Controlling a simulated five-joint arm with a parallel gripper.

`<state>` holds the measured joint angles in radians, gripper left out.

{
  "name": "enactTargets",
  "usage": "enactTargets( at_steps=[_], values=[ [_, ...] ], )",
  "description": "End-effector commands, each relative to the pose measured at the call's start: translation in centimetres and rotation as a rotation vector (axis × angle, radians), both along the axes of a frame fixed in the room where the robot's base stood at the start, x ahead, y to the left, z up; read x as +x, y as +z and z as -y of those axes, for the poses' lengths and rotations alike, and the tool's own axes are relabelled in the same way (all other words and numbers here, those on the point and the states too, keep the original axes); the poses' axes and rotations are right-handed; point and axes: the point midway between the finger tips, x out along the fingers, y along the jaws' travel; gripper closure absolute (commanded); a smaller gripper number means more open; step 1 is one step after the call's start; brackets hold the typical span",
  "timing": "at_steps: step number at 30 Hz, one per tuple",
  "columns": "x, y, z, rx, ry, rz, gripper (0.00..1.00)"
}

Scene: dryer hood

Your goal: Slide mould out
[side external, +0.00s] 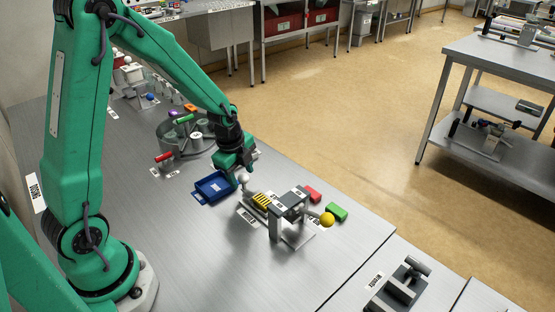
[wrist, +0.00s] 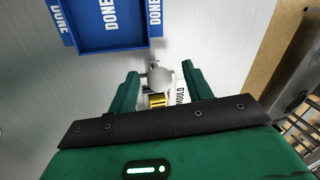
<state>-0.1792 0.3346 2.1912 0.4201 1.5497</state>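The mould (side external: 260,201) shows as a yellow ribbed piece at the left mouth of the grey dryer hood (side external: 289,202); part of it may be hidden under the hood. A pale ball knob (side external: 243,178) stands at the mould's outer end. My gripper (side external: 241,171) is low beside this knob. In the wrist view my gripper (wrist: 160,78) is open, with the knob (wrist: 161,77) between its green fingers and a visible gap on each side. A bit of yellow (wrist: 157,100) shows behind the knob, partly hidden by my gripper body.
A blue tray (side external: 200,197) marked DONE lies just left of the knob. A yellow ball (side external: 327,219) is at the hood's right side. Red (side external: 312,194) and green (side external: 337,212) blocks lie behind the hood. A round grey stand (side external: 178,143) is farther back.

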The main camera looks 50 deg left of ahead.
Motion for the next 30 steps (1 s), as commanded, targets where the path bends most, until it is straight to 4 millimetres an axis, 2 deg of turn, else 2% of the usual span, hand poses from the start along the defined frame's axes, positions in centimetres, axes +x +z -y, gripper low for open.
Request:
enactTargets(
  at_steps=[14,20,30],
  values=[
    [-0.1,0.5,0.2,0.0,-0.003,0.0,0.5],
    [-0.3,1.9,0.2,0.0,-0.003,0.001,0.5],
    [-1.1,5.6,0.3,0.0,-0.002,0.001,0.5]
  ],
)
